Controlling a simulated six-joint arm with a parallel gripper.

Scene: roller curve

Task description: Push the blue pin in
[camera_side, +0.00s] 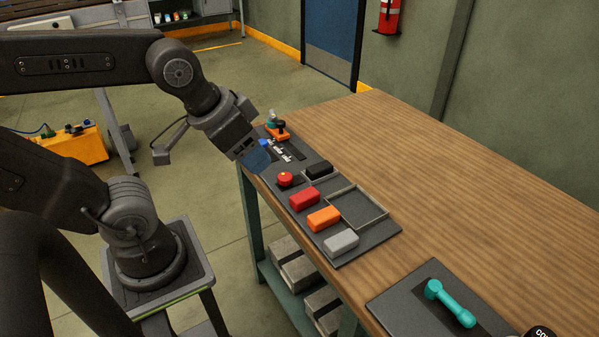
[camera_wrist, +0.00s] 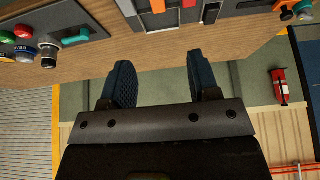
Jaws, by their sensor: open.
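A small bright blue piece, which looks like the blue pin (camera_side: 264,143), shows at the far end of the long dark board (camera_side: 370,236). It is small and partly hidden by my gripper (camera_side: 257,159), which is at the table's left edge in the side view. I cannot tell whether they touch. In the wrist view, the dark blue fingers of my gripper (camera_wrist: 162,83) are apart, with nothing between them. I cannot make out the blue pin in the wrist view.
The board also carries a red button (camera_side: 285,179), red (camera_side: 304,198), orange (camera_side: 323,218) and grey (camera_side: 341,241) blocks, and an empty tray (camera_side: 384,213). A teal handle (camera_side: 450,303) lies on a nearer plate. The table's right side is clear.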

